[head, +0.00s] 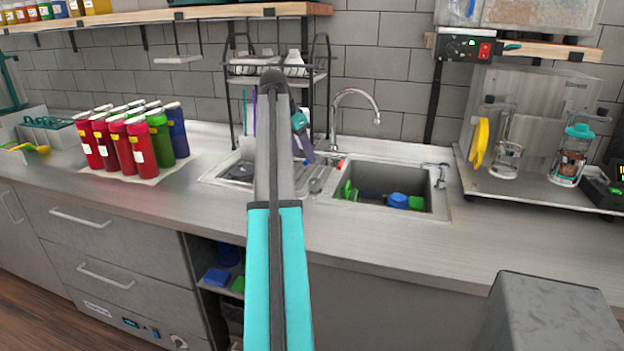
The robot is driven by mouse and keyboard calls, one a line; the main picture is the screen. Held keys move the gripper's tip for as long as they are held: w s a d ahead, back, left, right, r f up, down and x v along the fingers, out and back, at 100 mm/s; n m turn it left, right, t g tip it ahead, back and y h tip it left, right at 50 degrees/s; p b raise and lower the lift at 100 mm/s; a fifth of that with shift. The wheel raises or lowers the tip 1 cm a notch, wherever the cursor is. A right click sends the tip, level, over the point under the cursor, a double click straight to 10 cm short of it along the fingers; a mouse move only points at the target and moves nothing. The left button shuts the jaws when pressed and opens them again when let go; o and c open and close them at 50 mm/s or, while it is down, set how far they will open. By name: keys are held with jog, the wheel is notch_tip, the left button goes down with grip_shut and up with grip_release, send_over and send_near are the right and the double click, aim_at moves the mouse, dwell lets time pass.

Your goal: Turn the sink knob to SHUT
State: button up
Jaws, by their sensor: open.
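The sink has a draining side at left and a grey basin (375,180) at right, with a tall curved silver faucet (357,92) behind it. A small metal lever fitting (436,168) stands at the basin's right rim. A small red-orange piece (340,162) shows at the rim near the faucet base. I cannot tell which of these is the sink knob, and no SHUT marking is readable. My arm rises through the middle of the picture and covers part of the draining side. I cannot make out my gripper; it seems hidden behind the arm.
A two-tier rack (320,75) stands behind the sink. Several red, green and blue bottles (121,146) stand at left. Blue and green things (397,201) lie in the basin. A metal stand (537,95) is at right. The counter front is clear.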

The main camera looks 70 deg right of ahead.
aim_at(315, 181)
jog(key=p+x, duration=0.1)
jog(key=x, duration=1.1)
jog(key=shift+f+p, duration=0.1)
jog(key=shift+p, duration=0.25)
jog(key=shift+a, duration=0.1)
jog(key=c, duration=1)
jog(key=shift+a, duration=0.2)
jog(key=shift+c, duration=0.2)
jog(key=shift+d, duration=0.15)
